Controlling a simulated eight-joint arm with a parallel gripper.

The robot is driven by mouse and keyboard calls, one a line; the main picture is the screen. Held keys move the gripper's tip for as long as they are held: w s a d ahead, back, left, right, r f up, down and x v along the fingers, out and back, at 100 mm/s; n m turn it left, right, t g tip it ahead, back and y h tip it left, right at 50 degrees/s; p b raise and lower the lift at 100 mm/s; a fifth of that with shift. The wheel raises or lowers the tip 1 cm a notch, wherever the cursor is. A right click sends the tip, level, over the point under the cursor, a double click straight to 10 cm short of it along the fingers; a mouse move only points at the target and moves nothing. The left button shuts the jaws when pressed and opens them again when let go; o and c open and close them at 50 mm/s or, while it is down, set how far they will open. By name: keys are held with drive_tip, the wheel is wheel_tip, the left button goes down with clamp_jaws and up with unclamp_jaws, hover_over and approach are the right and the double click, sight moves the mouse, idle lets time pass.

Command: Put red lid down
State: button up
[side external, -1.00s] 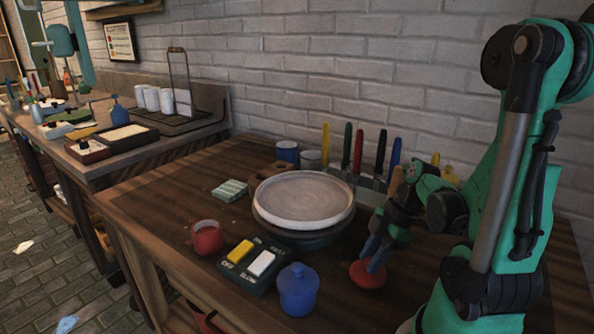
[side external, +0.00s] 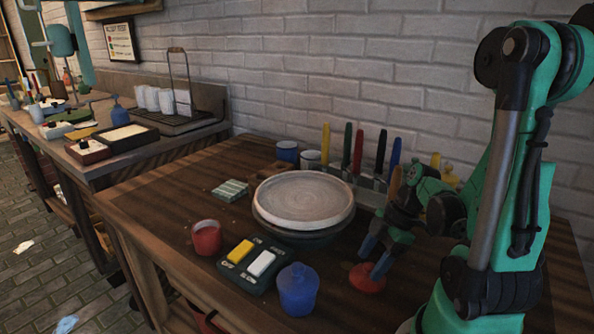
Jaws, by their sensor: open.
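The red lid (side external: 366,279) lies on the wooden table, right of the blue lidded pot. My gripper (side external: 374,260) is just above and beside the lid, its blue-tipped fingers apart and pointing down. One fingertip overlaps the lid in the picture; I cannot tell whether it touches. The red cup (side external: 207,237) stands open at the left front of the table, with no lid on it.
A pale plate on a dark turntable (side external: 303,199) stands mid-table. A switch box (side external: 252,262) and the blue pot (side external: 297,289) are in front of it.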

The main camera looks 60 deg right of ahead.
drive_tip(key=v, duration=1.1)
drive_tip(key=w+a+m+t+h, duration=0.3)
drive_tip(key=w+a+m, duration=0.6)
drive_tip(key=w+a, duration=0.4)
drive_tip(key=shift+w+a+r+t, duration=0.3)
drive_tip(key=shift+a+t, duration=0.2)
drive_tip(key=shift+a, duration=0.25)
